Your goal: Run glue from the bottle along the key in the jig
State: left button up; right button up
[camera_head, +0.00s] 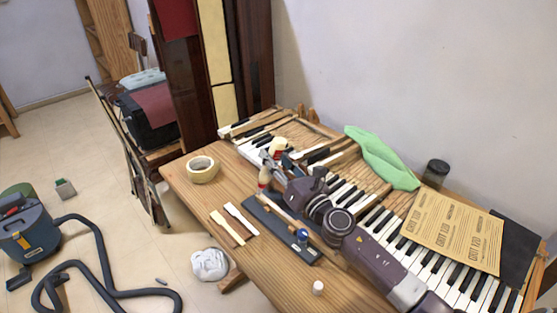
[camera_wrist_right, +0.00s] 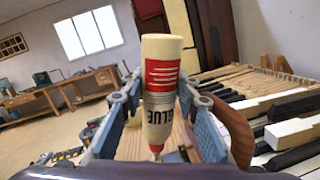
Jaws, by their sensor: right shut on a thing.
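My right gripper (camera_head: 270,162) is shut on the glue bottle (camera_head: 279,144), above the left end of the jig. In the right wrist view the bottle (camera_wrist_right: 161,75) is cream with a red label and stands between the blue-grey finger pads (camera_wrist_right: 160,115), its narrow end down. The dark jig (camera_head: 262,217) lies on the table, with a blue knob (camera_head: 303,236) near its right end. A wooden key (camera_head: 284,212) lies along it, partly behind my arm. I cannot tell whether the tip touches the key or whether glue is out. My left gripper is out of view.
Two loose keys (camera_head: 228,228) lie left of the jig, a tape roll (camera_head: 202,170) behind them. A small white cap (camera_head: 318,287) stands near the front edge. The piano keyboard (camera_head: 450,285), green cloth (camera_head: 380,158) and printed paper (camera_head: 455,230) fill the right side.

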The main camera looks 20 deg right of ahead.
aim_at(274, 140)
jog(key=shift+r, duration=0.1)
notch_tip(274, 140, up, 6)
jog(key=p, duration=0.5)
jog(key=shift+p, duration=0.4)
notch_tip(274, 140, up, 3)
jog(key=p, duration=0.3)
jog(key=shift+r, duration=0.1)
jog(key=shift+f, duration=0.2)
dwell(0.9)
notch_tip(274, 140, down, 7)
jog(key=b, duration=0.7)
jog(key=shift+f+b, duration=1.05)
jog(key=shift+b, duration=0.1)
dwell(0.4)
